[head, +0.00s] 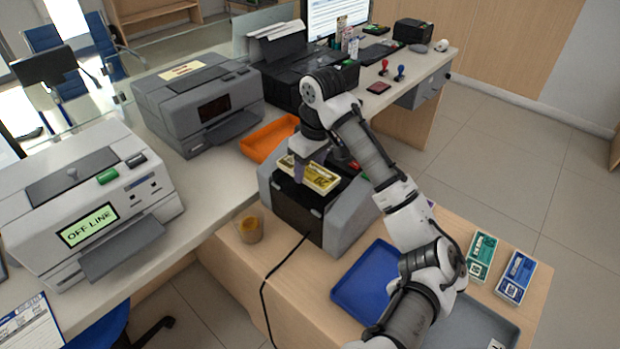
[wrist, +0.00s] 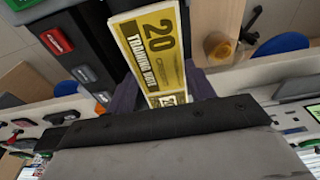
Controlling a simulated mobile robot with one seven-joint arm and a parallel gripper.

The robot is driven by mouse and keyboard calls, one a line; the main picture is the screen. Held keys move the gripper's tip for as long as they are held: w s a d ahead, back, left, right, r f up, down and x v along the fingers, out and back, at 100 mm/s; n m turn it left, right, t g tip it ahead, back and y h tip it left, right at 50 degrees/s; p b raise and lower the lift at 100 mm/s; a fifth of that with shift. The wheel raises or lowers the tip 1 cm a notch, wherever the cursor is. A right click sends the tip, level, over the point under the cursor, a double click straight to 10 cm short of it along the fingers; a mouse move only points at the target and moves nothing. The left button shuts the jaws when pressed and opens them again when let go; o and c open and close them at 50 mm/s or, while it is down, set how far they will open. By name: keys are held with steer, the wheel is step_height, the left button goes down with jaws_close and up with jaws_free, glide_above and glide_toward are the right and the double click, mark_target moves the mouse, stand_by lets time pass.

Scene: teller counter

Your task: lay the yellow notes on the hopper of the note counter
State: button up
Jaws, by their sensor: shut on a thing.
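The yellow notes (head: 312,178) are a banded-looking stack marked 20, and they also show in the wrist view (wrist: 153,48). My gripper (head: 299,168) is shut on the notes near one end; its dark fingers also show in the wrist view (wrist: 160,92). In the head view the notes appear over the top of the grey and black note counter (head: 343,217). I cannot tell whether they touch its hopper. My arm hides part of the counter's right side.
A blue tray (head: 365,283) lies in front of the note counter. Green notes (head: 481,257) and blue notes (head: 516,276) lie at the right. A small cup (head: 249,228) stands left of the counter, near a black cable. An orange tray (head: 268,138) and printers stand behind.

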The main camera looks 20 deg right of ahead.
mark_target(311, 171)
steer(key=shift+f, duration=2.45)
steer(key=o, duration=1)
steer(key=shift+p, duration=0.3)
steer(key=shift+r, duration=0.15)
steer(key=r, duration=0.4)
steer(key=s+r+b, duration=0.1)
steer(key=r, duration=0.3)
steer(key=d+r, duration=0.1)
steer(key=r, duration=0.3)
steer(key=shift+s+b, duration=0.25)
steer(key=shift+b, duration=0.05)
